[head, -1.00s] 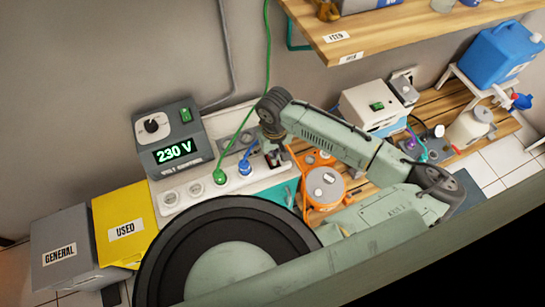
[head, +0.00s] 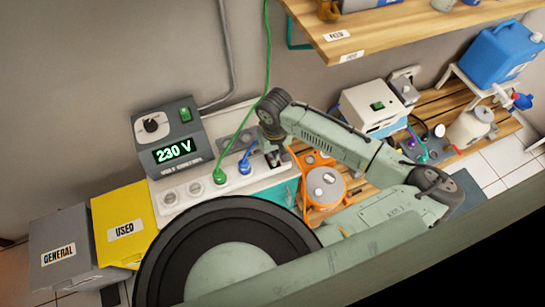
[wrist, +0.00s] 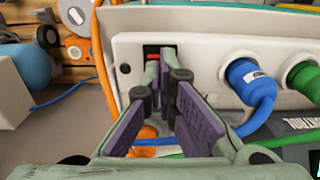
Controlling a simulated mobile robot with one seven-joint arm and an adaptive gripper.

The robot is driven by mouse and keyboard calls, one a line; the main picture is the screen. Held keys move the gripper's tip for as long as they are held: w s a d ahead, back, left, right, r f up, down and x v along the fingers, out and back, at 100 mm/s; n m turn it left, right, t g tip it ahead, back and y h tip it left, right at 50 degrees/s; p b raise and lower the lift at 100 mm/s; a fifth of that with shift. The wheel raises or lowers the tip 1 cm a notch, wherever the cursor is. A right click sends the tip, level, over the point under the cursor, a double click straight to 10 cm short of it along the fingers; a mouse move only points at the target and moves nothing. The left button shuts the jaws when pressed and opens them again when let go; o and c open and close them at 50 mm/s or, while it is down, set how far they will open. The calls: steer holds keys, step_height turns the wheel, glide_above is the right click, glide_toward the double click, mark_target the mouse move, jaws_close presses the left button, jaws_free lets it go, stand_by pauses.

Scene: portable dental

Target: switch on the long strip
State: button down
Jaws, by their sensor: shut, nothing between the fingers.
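In the head view, my gripper (head: 274,158) is above the strip's right end.
A grey voltage unit (head: 175,140) reading 230 V stands behind the strip's left end. An orange cable reel (head: 324,187) is close to the right. Yellow (head: 122,226) and grey bins (head: 65,249) stand at left. A wooden shelf (head: 380,24) overhangs at upper right.

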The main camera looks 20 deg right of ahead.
steer(key=shift+f+b, duration=0.45)
steer(key=shift+f, duration=0.35)
stand_by(0.4)
step_height(320, 180, up, 7)
steer(key=p, duration=0.6)
stand_by(0.5)
